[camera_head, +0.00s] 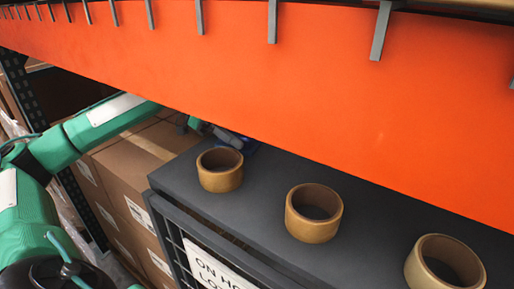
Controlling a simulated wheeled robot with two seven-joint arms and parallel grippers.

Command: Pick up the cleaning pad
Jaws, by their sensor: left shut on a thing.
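My left arm reaches in from the left and passes behind the orange beam. I cannot tell whether the pad touches the cabinet top. My right gripper is not in view.
A wide orange rack beam (330,90) crosses the view above the cabinet top (262,190). Three tan tape rolls stand on it: left (220,180), middle (313,228) and right (440,278). Cardboard boxes (130,170) are stacked at left. A white sign (212,262) hangs in front.

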